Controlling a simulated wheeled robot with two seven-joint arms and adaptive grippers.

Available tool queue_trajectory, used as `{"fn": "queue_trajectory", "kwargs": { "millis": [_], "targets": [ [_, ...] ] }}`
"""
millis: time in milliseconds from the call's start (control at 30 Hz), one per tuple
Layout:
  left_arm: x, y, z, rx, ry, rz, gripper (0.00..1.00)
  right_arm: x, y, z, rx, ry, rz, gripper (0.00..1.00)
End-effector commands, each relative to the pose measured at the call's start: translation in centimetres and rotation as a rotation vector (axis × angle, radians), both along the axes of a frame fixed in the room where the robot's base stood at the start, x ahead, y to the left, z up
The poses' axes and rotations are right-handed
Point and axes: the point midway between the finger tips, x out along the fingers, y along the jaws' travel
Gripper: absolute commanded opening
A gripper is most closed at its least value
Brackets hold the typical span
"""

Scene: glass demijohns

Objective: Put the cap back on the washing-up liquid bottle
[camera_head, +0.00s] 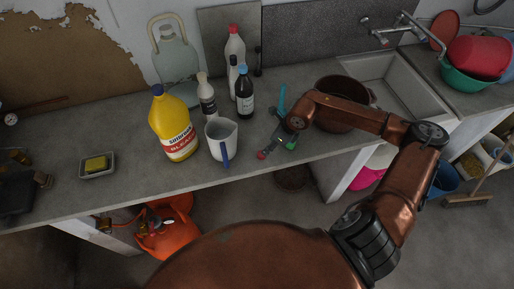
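I cannot read which bottle is the washing-up liquid. A small white bottle with a dark label (207,98), a white bottle with a red top (235,48) and a dark bottle with a blue top (244,94) stand upright on the counter. A small red piece (262,155) lies at the counter's front, left of my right gripper (282,138); I cannot tell if it is a cap. That gripper is low over the counter, close to a green item (291,144). Its fingers are too small and overlapped to show their opening. My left gripper is not seen.
A yellow bleach bottle (172,125) and a white jug (221,139) stand left of the gripper. A teal item (281,98) and a brown pot (342,117) are close to my arm. A sponge dish (97,167) is at left. Bare counter (130,190) lies along the front.

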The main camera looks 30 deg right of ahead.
Motion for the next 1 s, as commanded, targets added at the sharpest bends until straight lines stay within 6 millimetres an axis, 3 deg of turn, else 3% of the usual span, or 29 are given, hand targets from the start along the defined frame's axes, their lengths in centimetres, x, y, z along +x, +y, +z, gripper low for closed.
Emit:
{"fn": "queue_trajectory", "kwargs": {
  "millis": [300,400,600,800,1000],
  "targets": [
    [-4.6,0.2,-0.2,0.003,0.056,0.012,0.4,0.0,0.0,-0.1,0.001,0.001,-0.001,0.47],
    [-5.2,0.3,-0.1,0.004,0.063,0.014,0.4,0.2,0.3,-0.7,0.004,0.001,-0.001,0.47],
    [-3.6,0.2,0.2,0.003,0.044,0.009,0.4,0.8,0.6,-2.3,0.002,0.001,0.0,0.47],
    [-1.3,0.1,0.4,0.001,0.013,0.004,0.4,0.8,0.6,-2.4,0.001,0.001,-0.001,0.47],
    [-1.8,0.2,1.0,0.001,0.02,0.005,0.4,1.1,1.2,-3.5,0.005,0.002,-0.001,0.47]
  ]
}}
